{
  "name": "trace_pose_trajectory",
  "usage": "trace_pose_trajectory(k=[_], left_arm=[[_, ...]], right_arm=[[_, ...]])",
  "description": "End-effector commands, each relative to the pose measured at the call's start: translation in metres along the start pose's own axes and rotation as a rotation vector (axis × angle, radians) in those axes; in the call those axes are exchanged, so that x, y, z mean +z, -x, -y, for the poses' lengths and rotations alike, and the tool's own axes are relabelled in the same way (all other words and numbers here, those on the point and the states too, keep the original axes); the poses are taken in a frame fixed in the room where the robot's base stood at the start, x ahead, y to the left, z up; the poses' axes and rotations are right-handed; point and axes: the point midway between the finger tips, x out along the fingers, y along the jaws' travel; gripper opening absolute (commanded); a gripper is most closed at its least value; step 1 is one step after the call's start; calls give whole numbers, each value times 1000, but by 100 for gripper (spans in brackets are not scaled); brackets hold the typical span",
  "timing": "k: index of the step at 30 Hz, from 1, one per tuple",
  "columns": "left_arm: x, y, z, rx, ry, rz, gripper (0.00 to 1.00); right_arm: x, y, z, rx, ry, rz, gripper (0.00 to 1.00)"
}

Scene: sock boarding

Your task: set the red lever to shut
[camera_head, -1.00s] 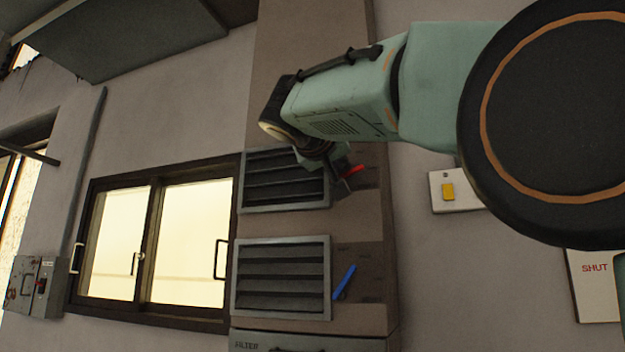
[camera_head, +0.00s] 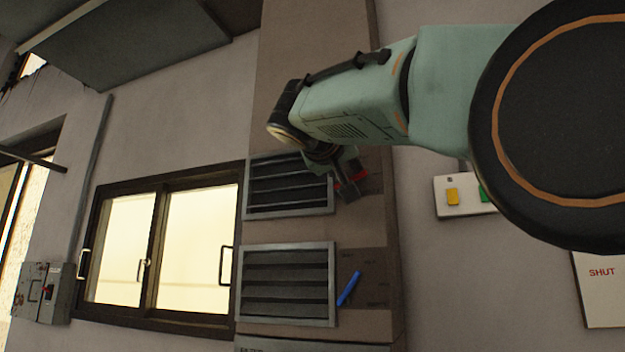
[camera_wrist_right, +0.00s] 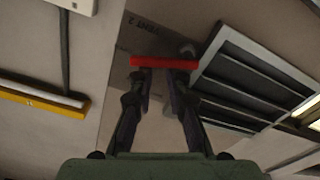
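The red lever (camera_head: 360,175) is on the tall brown cabinet, right of the upper louvred vent, partly hidden by my right gripper (camera_head: 350,188). In the right wrist view the red lever (camera_wrist_right: 165,62) lies crosswise at the tips of my right gripper (camera_wrist_right: 160,78). My left gripper is not in view.
A blue lever (camera_head: 348,289) sits lower, beside the lower vent (camera_head: 287,284). A switch box (camera_head: 452,209) with yellow and green buttons is on the wall to the right. A card (camera_head: 601,290) reading SHUT hangs at far right. A window (camera_head: 160,245) is to the left.

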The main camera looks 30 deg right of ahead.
Motion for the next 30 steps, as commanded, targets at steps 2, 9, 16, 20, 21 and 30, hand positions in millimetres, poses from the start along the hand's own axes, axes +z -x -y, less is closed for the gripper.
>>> trace_pose_trajectory(k=[2,9,16,20,21,30], left_arm=[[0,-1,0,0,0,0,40],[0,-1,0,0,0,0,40],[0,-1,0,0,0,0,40],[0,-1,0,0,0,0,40],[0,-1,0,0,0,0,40],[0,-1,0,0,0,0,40]], right_arm=[[15,-8,7,-3,11,38,30],[15,-7,7,-4,12,38,50],[15,-7,7,-3,13,37,69],[15,-7,8,-3,14,36,80],[15,-6,8,-3,15,36,84],[14,-6,8,-3,17,34,89]])
